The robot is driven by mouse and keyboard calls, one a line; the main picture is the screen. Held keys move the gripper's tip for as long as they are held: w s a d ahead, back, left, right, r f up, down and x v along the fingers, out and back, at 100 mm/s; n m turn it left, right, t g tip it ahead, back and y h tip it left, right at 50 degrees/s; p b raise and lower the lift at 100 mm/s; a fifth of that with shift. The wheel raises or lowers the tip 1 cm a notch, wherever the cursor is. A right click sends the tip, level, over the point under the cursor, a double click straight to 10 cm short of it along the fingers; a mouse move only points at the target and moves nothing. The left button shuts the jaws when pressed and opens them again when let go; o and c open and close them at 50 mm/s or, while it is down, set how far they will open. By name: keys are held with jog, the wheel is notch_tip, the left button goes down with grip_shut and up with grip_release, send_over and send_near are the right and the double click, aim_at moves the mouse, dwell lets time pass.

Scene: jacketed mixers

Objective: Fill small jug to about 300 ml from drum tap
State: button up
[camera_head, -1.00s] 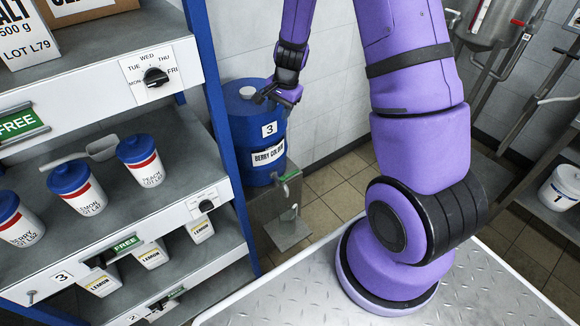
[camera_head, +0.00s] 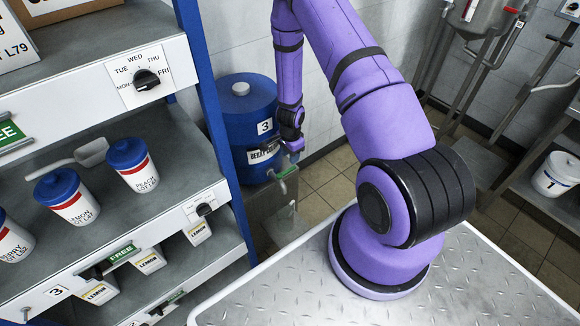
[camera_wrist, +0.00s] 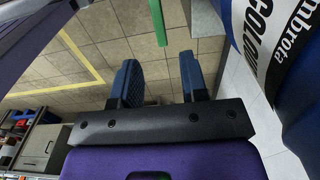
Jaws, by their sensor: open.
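The blue drum (camera_head: 240,118), marked 3 and labelled berry, stands on a grey stand beside the shelf rack. Its tap (camera_head: 283,174) with a green handle sticks out low at the front. A small pale jug (camera_head: 289,208) appears to stand on a plate below the tap; its fill level is too small to tell. My gripper (camera_head: 294,154) is just above the tap in front of the drum. In the wrist view my gripper (camera_wrist: 160,78) is open and empty. The green tap handle (camera_wrist: 157,22) shows beyond the fingertips, and the drum (camera_wrist: 295,125) is close on the right.
The blue-posted rack (camera_head: 212,115) stands left of the drum, holding lidded tubs (camera_head: 132,165) and small lemon boxes (camera_head: 150,258). A wall is behind the drum. Tiled floor (camera_head: 330,185) is open to its right. A white bucket (camera_head: 555,178) stands far right.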

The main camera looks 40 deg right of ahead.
aim_at(290, 169)
notch_tip(290, 169, down, 7)
dwell(0.3)
grip_shut()
